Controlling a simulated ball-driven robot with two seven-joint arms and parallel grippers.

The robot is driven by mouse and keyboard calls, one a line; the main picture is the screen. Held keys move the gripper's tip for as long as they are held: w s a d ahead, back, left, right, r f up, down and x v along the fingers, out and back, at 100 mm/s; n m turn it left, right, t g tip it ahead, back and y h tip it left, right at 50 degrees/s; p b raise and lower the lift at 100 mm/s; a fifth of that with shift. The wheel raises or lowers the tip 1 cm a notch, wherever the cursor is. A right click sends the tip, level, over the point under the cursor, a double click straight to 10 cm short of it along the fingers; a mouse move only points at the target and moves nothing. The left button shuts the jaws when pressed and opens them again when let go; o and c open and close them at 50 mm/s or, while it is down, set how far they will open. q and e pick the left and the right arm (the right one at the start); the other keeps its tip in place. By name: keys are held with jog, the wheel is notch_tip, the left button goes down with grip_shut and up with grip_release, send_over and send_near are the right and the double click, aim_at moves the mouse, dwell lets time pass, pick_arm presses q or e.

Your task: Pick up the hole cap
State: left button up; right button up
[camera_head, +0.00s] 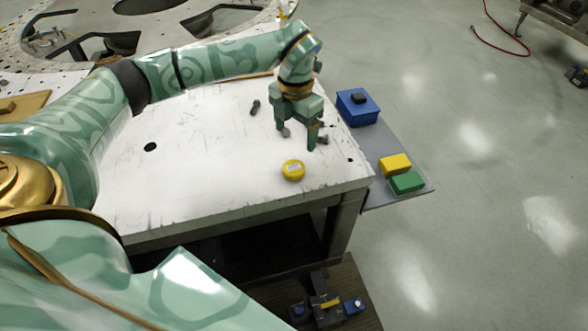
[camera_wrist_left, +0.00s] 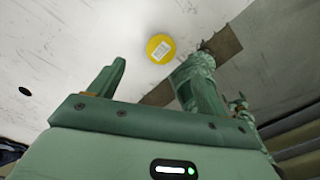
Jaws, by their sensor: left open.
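The hole cap (camera_head: 293,170) is a round yellow disc with a pale label on top. It lies on the white table near its front right edge. It also shows in the left wrist view (camera_wrist_left: 161,48), beyond and between the fingers. My left gripper (camera_head: 298,142) is open above the table, a little behind the cap and apart from it, with its fingers pointing down. Nothing is between its fingers. My right gripper is not in view.
Beyond the right edge, a grey shelf holds a blue box (camera_head: 357,108), a yellow block (camera_head: 395,164) and a green block (camera_head: 407,182).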

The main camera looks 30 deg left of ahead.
pick_arm(q)
send_over(293, 167)
jog(key=f, duration=0.6)
jog(key=shift+w, duration=0.4)
jog(key=f, duration=0.2)
jog(key=s+f+b, duration=0.1)
jog(key=f, duration=0.1)
jog(key=shift+f, duration=0.7)
jog(key=shift+w, duration=0.1)
jog(key=shift+c, duration=0.4)
jog(key=c, duration=1)
